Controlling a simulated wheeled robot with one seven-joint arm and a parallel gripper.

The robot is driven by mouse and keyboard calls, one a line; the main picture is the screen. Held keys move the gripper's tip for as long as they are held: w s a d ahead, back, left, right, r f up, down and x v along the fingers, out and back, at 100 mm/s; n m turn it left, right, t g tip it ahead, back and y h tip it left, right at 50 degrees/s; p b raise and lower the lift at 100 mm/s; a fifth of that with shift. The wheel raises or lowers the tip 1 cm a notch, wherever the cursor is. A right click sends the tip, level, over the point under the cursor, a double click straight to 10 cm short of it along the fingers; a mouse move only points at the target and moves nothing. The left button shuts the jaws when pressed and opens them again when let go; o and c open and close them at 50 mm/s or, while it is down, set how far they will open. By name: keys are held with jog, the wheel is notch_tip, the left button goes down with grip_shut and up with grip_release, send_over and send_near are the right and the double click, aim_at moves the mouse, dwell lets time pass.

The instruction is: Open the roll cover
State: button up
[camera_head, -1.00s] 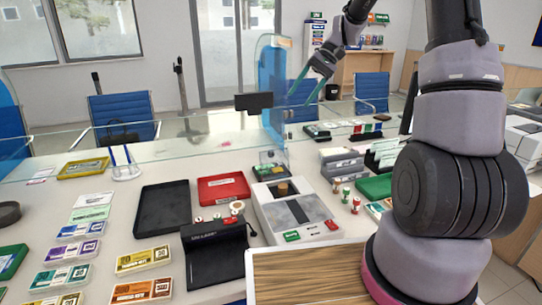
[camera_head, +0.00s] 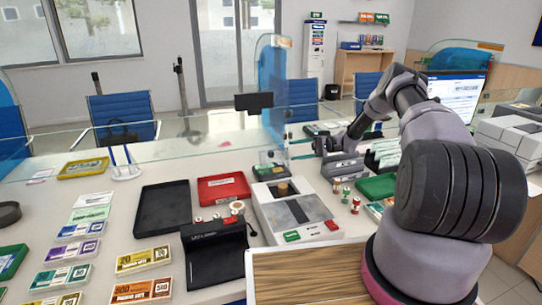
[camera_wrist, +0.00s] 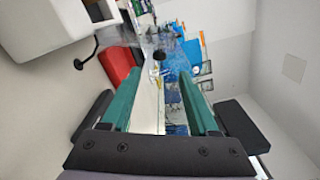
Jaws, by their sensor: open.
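A light grey desk machine (camera_head: 265,215) stands on the counter in the head view, in front of the glass screen. It has a darker grey panel (camera_head: 298,211) on top, a brown knob and green and red pieces at its front edge. I cannot tell for sure which part is the roll cover; no raised lid shows on this machine. My gripper (camera_head: 290,149) is above and behind the machine, with its fingers pointing left. In the wrist view my gripper (camera_wrist: 161,85) has its two green fingers spread apart with nothing held between them.
A red tray (camera_head: 224,188), a black tray (camera_head: 162,209) and a black device (camera_head: 215,252) lie left of the machine. Small stamps (camera_head: 346,192) and a green pad (camera_head: 375,187) lie to its right. A glass screen (camera_head: 190,147) runs behind. A wood-topped board (camera_head: 310,273) is in front.

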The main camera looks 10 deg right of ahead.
aim_at(271, 154)
jog(key=a, duration=0.3)
jog(key=s+a, duration=0.1)
jog(key=a, duration=0.3)
jog(key=s+a, duration=0.1)
jog(key=a, duration=0.2)
jog(key=shift+a, duration=0.3)
grip_shut()
dwell(1.0)
